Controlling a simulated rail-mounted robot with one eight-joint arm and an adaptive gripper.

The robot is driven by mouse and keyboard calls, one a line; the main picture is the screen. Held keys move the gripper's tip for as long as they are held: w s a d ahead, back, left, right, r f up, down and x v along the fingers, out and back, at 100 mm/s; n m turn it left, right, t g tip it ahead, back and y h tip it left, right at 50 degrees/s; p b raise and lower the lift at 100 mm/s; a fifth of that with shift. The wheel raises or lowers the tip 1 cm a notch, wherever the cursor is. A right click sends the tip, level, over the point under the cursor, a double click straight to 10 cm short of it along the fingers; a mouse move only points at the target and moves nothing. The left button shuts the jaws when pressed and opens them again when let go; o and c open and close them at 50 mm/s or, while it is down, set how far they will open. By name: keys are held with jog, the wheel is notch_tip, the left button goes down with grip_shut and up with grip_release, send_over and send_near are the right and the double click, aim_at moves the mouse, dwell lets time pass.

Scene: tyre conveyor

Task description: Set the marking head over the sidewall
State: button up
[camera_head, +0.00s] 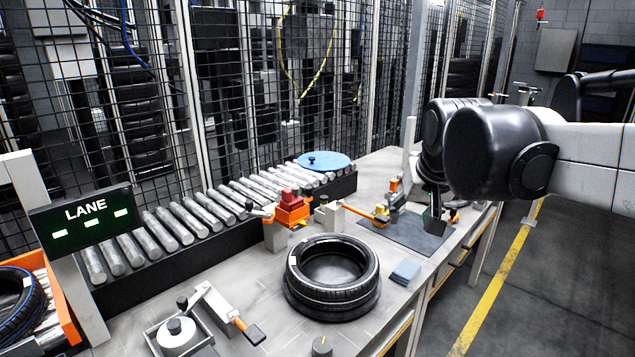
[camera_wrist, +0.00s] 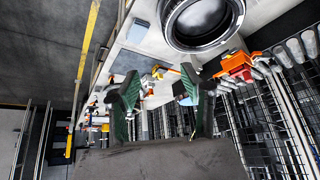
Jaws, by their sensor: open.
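A black tyre (camera_head: 333,272) lies flat on the bench, its upper sidewall facing up; it also shows at the top of the wrist view (camera_wrist: 172,38). An orange-and-red unit (camera_head: 291,209) on a grey post stands behind the tyre, beside the rollers; it looks like the marking head, and its red-orange body shows in the wrist view (camera_wrist: 237,67). In the head view it appears beside the tyre, not over it. My gripper (camera_head: 435,212) hangs above the bench's right part, right of the tyre. In the wrist view its two fingers (camera_wrist: 158,92) are apart with nothing between them.
A roller conveyor (camera_head: 205,212) with a blue disc (camera_head: 325,161) runs along the mesh fence. An orange-handled fixture (camera_head: 382,212) and a dark mat (camera_head: 410,237) lie near my gripper. A grey block (camera_head: 405,271) sits right of the tyre. A lever (camera_head: 225,308) stands front left.

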jog(key=w+a+r+p, duration=0.2)
jog(key=w+a, duration=0.1)
jog(key=w, duration=0.3)
jog(key=w+a+r+p, duration=0.1)
jog(key=w+a+r, duration=0.15)
jog(key=w, duration=0.35)
jog(key=g+p, duration=0.2)
jog(key=p, duration=0.8)
send_over(309, 188)
jog(key=s, duration=0.5)
notch_tip(309, 188, down, 8)
jog(key=p+x, duration=0.1)
jog(key=x, duration=0.5)
jog(key=p+x, duration=0.1)
jog(key=x, duration=0.6)
jog(key=shift+w+d+f, duration=0.15)
jog(key=shift+w+f, duration=0.1)
jog(key=shift+w, duration=0.05)
grip_shut()
